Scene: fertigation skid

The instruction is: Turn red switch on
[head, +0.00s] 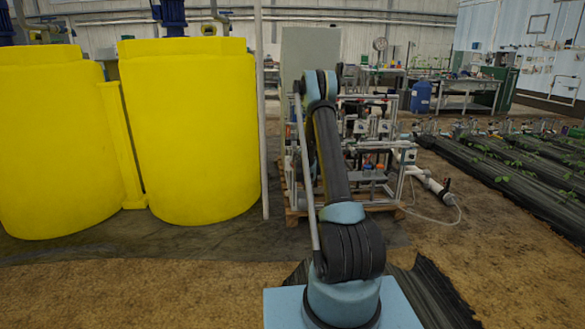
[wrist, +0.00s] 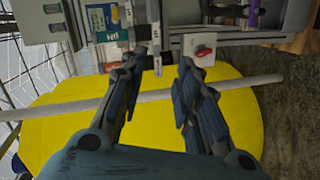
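In the wrist view, the red switch (wrist: 203,53) is a small red handle on a pale box at the upper right of centre, on the edge of the skid's equipment. My gripper (wrist: 158,66) is open, its two fingers apart with nothing between them. The right fingertip appears just below and left of the switch in the picture; I cannot tell the depth gap. In the head view, the fertigation skid (head: 385,205) stands behind my arm. There I cannot make out the switch, and my gripper is hidden or unclear.
Beside the switch, the wrist view shows a controller with a display (wrist: 97,20) and a pale pipe (wrist: 265,80) across the yellow background. In the head view, large yellow tanks (head: 190,130) and a thin upright post (head: 262,120) stand left. Plant rows (head: 510,165) lie right.

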